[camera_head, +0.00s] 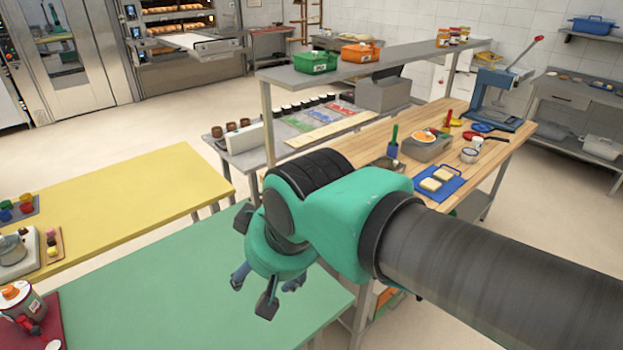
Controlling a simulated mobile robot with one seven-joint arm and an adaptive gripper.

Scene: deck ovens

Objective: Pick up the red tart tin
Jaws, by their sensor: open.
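My gripper (263,287) hangs over the front edge of the green table, its fingers spread apart and nothing seen between them. A small flat red piece (483,127) lies near the blue press at the far end of the wooden table. A small red cup-like piece (27,207) sits in a dark tray (38,201) at the left edge, beside green, blue and yellow ones. I cannot tell which of these, if either, is the red tart tin. My gripper is well apart from both. My arm hides part of the green table and wooden table.
The green table (150,290) is mostly bare, with a red-and-white canister (22,305) at its left. The yellow table (140,200) is clear on its right. The wooden table (500,150) holds a blue tray (452,182), a press (495,95) and utensils, under a raised shelf (400,54).

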